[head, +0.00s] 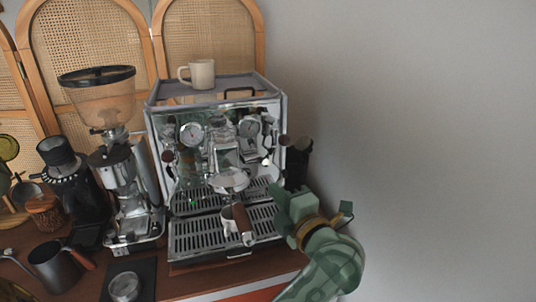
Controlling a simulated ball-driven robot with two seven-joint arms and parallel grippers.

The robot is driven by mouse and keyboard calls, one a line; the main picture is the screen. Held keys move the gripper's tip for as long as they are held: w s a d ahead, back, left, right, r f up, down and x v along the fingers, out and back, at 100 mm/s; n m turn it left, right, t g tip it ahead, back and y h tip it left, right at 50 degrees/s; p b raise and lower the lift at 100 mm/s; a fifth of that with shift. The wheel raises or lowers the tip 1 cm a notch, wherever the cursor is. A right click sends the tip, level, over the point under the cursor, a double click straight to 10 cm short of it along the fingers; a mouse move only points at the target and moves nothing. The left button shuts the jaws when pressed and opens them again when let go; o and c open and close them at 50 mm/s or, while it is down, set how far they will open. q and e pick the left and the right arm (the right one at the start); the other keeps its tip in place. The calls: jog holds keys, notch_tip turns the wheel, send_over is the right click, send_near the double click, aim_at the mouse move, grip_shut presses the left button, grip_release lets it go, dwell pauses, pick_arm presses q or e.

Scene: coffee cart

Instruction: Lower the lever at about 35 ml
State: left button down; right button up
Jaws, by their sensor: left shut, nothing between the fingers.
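The chrome espresso machine (217,112) stands on the wooden counter, with two round gauges on its front. Its group head (229,180) is at the middle front. A portafilter with a wooden handle (243,224) points out below it. I cannot clearly make out the lever among the shiny parts on the group's right side. No volume reading or coffee level can be read. My left gripper (279,200) is shut and empty, at the machine's right front, right of the portafilter handle. I cannot tell whether it touches the machine. My right gripper is not in view.
A beige mug (202,74) stands on top of the machine. Left of it are a grinder (131,190) with a clear hopper, a black grinder (80,200), a dark pitcher (57,266) and a metal tamper (124,287). The right side is bare wall.

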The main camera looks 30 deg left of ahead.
aim_at(266, 159)
pick_arm(q)
notch_tip(266, 159, up, 10)
jog(key=a+f+m+t+h+p, duration=0.1)
jog(key=m+t+p, duration=0.2)
jog(key=m+p, duration=0.9)
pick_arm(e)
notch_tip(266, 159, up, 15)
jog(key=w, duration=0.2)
pick_arm(q)
jog(key=w+a+f+m+b, duration=0.1)
jog(key=m+b, duration=0.1)
jog(key=w+a+f+m+b, duration=0.1)
jog(key=w+a+m+b, duration=0.1)
jog(key=m+b, duration=0.1)
jog(key=w+a+f+m+h+b, duration=0.1)
jog(key=w+a+f+m+b, duration=0.1)
jog(key=m, duration=0.1)
jog(key=shift+w+a+b, duration=0.15)
jog(key=shift+a+b, duration=0.05)
jog(key=shift+b, duration=0.2)
jog(key=shift+r+p, duration=0.35)
jog(key=shift+p, duration=0.25)
jog(key=shift+r+p, duration=0.35)
jog(key=shift+p, duration=0.4)
jog(key=shift+f, duration=0.2)
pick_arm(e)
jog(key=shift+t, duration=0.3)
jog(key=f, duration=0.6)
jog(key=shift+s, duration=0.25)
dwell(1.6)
